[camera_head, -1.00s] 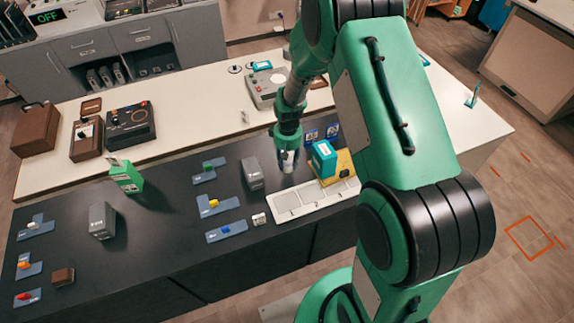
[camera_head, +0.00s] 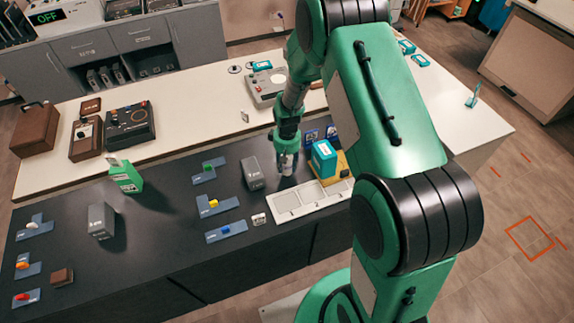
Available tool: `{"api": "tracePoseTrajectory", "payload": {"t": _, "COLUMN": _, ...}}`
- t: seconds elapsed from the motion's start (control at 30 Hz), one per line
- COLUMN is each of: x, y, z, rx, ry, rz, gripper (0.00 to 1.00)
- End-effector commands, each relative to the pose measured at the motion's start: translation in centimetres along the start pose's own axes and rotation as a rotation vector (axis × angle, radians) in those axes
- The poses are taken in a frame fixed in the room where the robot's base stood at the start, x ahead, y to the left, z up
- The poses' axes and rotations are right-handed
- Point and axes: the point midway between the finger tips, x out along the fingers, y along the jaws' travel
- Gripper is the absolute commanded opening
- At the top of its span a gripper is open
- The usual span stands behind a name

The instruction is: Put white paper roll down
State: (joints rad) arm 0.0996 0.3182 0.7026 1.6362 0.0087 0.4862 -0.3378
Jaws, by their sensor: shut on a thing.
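My gripper (camera_head: 286,163) points down over the dark counter (camera_head: 163,230), just behind a pale tray with square panels (camera_head: 285,211). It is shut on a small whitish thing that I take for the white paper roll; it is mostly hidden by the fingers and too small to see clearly. I cannot tell whether the roll touches the counter. A grey box (camera_head: 252,174) stands to the left of my gripper, and a teal box (camera_head: 323,159) stands to the right.
A green box (camera_head: 126,178) and another grey box (camera_head: 102,221) stand there. Devices, including a dark console (camera_head: 130,124), sit on the white surface behind.

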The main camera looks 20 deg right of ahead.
Motion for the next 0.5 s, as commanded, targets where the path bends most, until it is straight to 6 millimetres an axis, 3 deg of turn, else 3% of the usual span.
{"api": "tracePoseTrajectory", "payload": {"t": 0.33, "x": 0.34, "y": 0.00, "z": 0.01, "rx": 0.000, "ry": 0.000, "rz": 0.000, "gripper": 0.07}}
{"api": "tracePoseTrajectory", "payload": {"t": 0.37, "x": 0.29, "y": -0.01, "z": 0.02, "rx": 0.000, "ry": 0.000, "rz": 0.000, "gripper": 0.42}}
{"api": "tracePoseTrajectory", "payload": {"t": 0.43, "x": 0.27, "y": 0.00, "z": 0.02, "rx": 0.000, "ry": 0.000, "rz": 0.000, "gripper": 0.55}}
{"api": "tracePoseTrajectory", "payload": {"t": 0.5, "x": 0.26, "y": 0.00, "z": 0.02, "rx": 0.000, "ry": 0.000, "rz": 0.000, "gripper": 0.55}}
